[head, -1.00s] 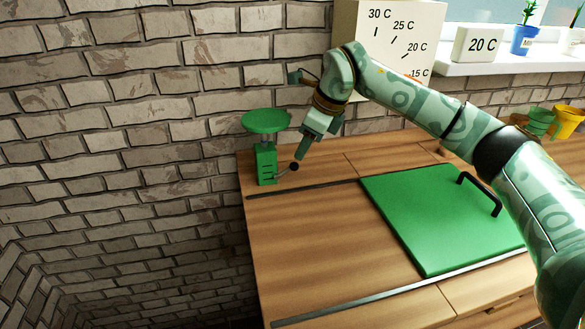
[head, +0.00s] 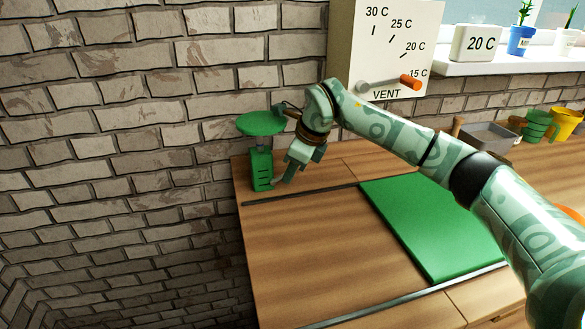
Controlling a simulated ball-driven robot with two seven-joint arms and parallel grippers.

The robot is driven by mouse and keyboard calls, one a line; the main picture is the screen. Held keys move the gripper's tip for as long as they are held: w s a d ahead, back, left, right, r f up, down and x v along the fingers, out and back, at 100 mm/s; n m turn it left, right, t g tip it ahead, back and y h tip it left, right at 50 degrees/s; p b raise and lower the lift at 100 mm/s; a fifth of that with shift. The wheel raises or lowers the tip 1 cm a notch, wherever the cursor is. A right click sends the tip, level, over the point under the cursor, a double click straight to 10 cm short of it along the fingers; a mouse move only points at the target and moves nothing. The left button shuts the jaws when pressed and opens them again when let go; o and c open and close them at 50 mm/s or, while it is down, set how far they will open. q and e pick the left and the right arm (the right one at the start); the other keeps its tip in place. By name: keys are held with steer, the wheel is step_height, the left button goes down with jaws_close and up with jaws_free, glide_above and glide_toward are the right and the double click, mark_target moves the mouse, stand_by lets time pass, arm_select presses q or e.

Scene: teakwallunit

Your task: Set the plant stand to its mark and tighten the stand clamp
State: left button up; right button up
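The green plant stand (head: 261,168) stands at the back left corner of the wooden bench, with a round green plate (head: 262,123) on a short post above its box-like body. Dark marks show on the body's front. The stand clamp's lever, low on the body's right side, is mostly hidden by my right gripper, and its black knob does not show. My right gripper (head: 290,172) points down just right of the stand, its fingertips low at the lever. I cannot tell whether its fingers grip the lever. My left gripper is out of view.
A green panel (head: 425,225) lies on the bench (head: 310,240), partly under my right arm. Dark rails run across the wood. A vent dial box (head: 385,50) with an orange-tipped lever stands behind. A grey tray (head: 490,135) and green and yellow pots are at the right.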

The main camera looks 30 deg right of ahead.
steer(key=shift+s+d+f+y, duration=0.15)
steer(key=shift+d+y, duration=0.1)
steer(key=shift+y, duration=0.15)
steer(key=shift+d+f+m+t+y+p, duration=0.2)
steer(key=shift+f+m+t+y+p, duration=0.15)
steer(key=shift+y, duration=0.25)
steer(key=shift+d+f+t+y+b, duration=0.2)
steer(key=shift+f+y+b, duration=0.3)
steer(key=shift+y, duration=0.4)
steer(key=shift+c, duration=0.2)
steer(key=shift+f+t+y, duration=0.1)
steer(key=shift+t+y, duration=0.15)
steer(key=shift+y, duration=0.15)
steer(key=o, duration=1)
steer(key=shift+a, duration=0.15)
